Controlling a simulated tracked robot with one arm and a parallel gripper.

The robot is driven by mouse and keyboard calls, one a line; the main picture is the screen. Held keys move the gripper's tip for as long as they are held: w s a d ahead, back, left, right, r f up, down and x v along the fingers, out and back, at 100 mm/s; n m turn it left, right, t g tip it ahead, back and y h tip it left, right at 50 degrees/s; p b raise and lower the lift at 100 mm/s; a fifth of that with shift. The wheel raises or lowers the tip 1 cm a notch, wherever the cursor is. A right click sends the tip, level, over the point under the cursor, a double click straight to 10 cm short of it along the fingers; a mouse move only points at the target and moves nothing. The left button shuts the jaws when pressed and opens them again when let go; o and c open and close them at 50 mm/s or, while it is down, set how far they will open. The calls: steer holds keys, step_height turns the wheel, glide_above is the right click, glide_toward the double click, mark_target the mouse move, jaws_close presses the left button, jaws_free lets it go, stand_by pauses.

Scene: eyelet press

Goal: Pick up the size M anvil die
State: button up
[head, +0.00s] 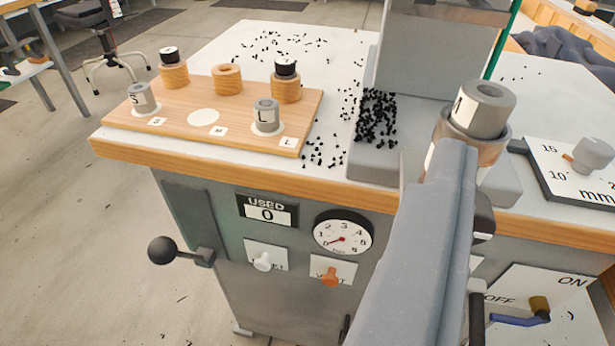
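The size M anvil die (484,106) is a grey cylinder with a hole in its top and a partly covered letter on its side. It sits upright in a brownish ring-shaped seat (492,150) on the press. My gripper (455,155) reaches up from the lower right as a long grey shape.
A wooden board (222,138) at left holds the S die (143,98) and L die (267,114); the M spot (203,117) is bare. Black bits (376,118) lie beside the press column (428,50). A dial box (575,165) stands right of the seat. A black-knobbed lever (162,250) sticks out lower left.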

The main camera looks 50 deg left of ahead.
steer(key=s+f+y, duration=0.1)
steer(key=s+f, duration=0.1)
glide_toward(493, 91)
steer(key=x, duration=0.4)
steer(key=shift+w+a+f, duration=0.3)
steer(key=shift+x, duration=2.6)
steer(key=shift+d+r, duration=0.15)
jaws_close()
steer(key=shift+r, duration=0.15)
